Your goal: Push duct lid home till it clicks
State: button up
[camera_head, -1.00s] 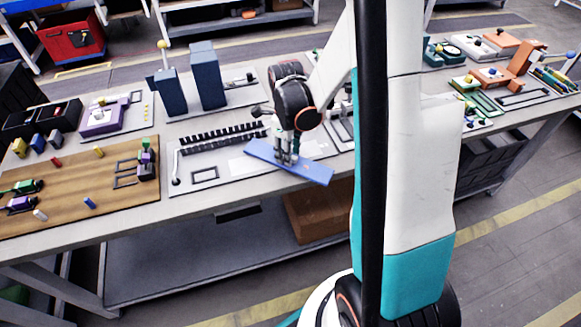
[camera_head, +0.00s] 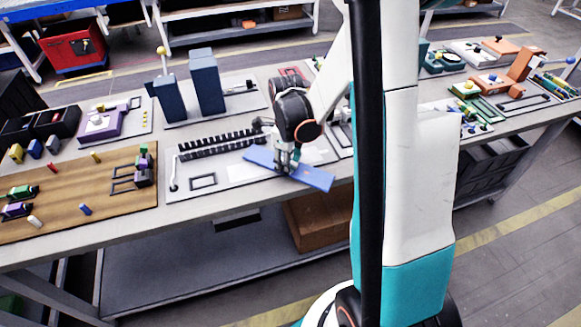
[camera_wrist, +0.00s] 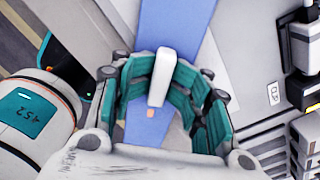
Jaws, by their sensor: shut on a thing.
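The duct lid (camera_head: 316,179) is a long blue strip with a white grip standing on it. My gripper (camera_head: 287,164) is shut on this lid by its grip (camera_wrist: 161,78), seen upright between the teal pads in the wrist view. The duct (camera_head: 222,145) is a black slotted comb strip on a pale board, left of and behind the lid. The lid is apart from the duct's visible part and slants across the board's front, its right end jutting past the bench edge. The duct's right end is hidden by my arm. How high the lid is held is unclear.
A small black rectangular frame (camera_head: 203,181) and a white strip lie on the board in front of the duct. Two tall dark blue blocks (camera_head: 207,82) stand behind it. A wooden board (camera_head: 60,200) with small parts lies left. My arm column blocks the view right.

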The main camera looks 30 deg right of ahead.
jog(key=shift+a, duration=0.1)
jog(key=shift+r+p, duration=2.5)
jog(key=shift+r, duration=1)
grip_shut()
jog(key=shift+f, duration=0.1)
